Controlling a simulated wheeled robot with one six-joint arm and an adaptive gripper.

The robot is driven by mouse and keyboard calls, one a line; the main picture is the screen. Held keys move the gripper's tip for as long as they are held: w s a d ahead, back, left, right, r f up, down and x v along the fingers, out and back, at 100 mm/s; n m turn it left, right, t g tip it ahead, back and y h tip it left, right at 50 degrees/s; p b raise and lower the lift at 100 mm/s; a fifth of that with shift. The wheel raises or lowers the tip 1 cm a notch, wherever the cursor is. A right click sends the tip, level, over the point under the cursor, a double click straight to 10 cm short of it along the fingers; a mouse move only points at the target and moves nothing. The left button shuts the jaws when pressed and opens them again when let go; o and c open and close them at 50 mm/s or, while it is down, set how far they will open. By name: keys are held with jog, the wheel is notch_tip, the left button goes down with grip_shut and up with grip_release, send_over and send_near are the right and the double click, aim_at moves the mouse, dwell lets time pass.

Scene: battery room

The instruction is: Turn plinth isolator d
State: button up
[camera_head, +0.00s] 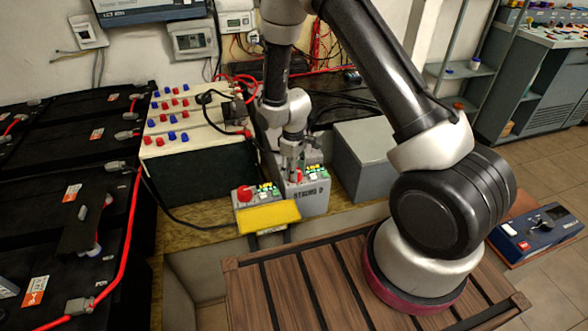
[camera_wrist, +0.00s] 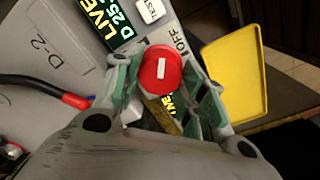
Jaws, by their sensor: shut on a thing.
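The isolator is a grey box (camera_head: 312,203) on the bench, lettered "STRING D" on its front. Its round red knob (camera_wrist: 160,64) shows in the wrist view with a white bar mark that runs nearly up and down in the picture. "OFF" is printed to the right of the knob, and a lit display (camera_wrist: 112,22) reads "LIVE" with a line starting "D 25". My gripper (camera_wrist: 157,82) is shut on the red knob, its green-padded fingers on either side. In the head view my gripper (camera_head: 293,166) comes down from above onto the box.
A second grey unit with a red knob (camera_head: 243,193) stands just left, behind a yellow panel (camera_head: 269,218). A plain grey box (camera_head: 372,160) is to the right. A battery case with red and blue caps (camera_head: 197,165) and loose cables stand behind on the left.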

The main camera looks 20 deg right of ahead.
jog(key=m, duration=0.5)
jog(key=shift+m, duration=0.3)
jog(key=m, duration=0.5)
jog(key=shift+w+m, duration=0.1)
jog(key=shift+m, duration=0.2)
jog(key=o, duration=0.7)
jog(key=shift+o, duration=0.2)
notch_tip(320, 180, up, 12)
jog(key=shift+a, duration=0.1)
